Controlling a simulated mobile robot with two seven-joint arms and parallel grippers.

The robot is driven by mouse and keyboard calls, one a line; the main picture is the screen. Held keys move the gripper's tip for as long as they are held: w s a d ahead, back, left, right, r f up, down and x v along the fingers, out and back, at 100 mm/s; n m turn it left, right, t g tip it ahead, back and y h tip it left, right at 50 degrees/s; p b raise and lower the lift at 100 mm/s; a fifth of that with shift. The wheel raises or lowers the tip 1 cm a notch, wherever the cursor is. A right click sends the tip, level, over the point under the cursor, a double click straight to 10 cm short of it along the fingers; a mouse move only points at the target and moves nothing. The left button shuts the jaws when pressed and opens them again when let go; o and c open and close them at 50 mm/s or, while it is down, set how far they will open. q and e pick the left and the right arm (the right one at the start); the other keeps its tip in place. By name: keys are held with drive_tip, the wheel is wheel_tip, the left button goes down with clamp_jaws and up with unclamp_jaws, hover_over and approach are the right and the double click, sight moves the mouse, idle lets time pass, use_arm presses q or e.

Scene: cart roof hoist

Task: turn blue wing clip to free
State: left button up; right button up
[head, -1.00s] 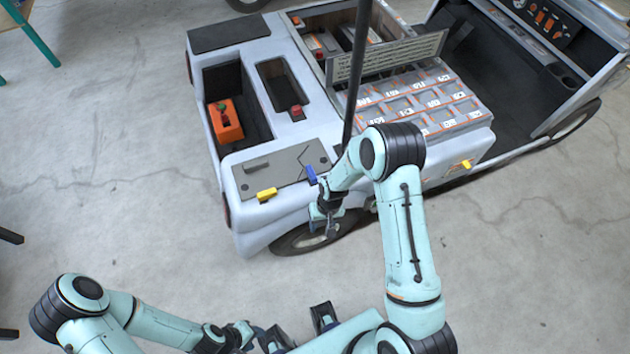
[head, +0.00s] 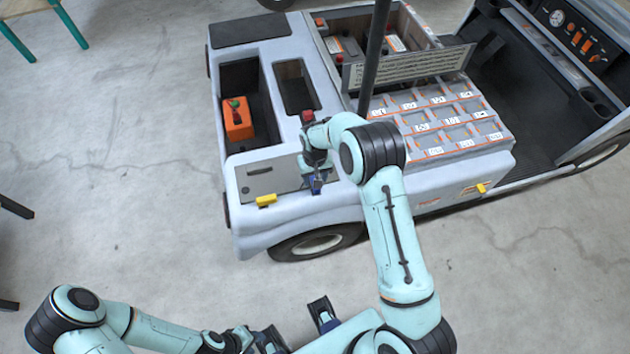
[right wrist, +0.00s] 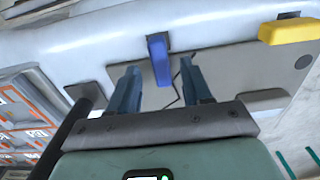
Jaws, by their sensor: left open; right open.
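The blue wing clip (head: 316,188) sits at the right end of a grey panel (head: 270,178) on the cart's near corner. In the head view my right gripper (head: 315,178) is over it and partly hides it. In the right wrist view the blue clip (right wrist: 158,60) shows between the two open fingers (right wrist: 160,72), near their tips, with a gap on each side. No contact shows. My left gripper (head: 297,328) is open and empty at the bottom of the head view, well away from the cart.
A yellow clip (head: 266,200) is on the panel's front edge. An orange box (head: 238,122) sits in a cart recess. A dark post (head: 372,60) and a sign plate (head: 410,66) stand beside the battery blocks (head: 440,118). Floor in front is clear.

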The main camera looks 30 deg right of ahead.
drive_tip(key=shift+f, duration=1.45)
clamp_jaws()
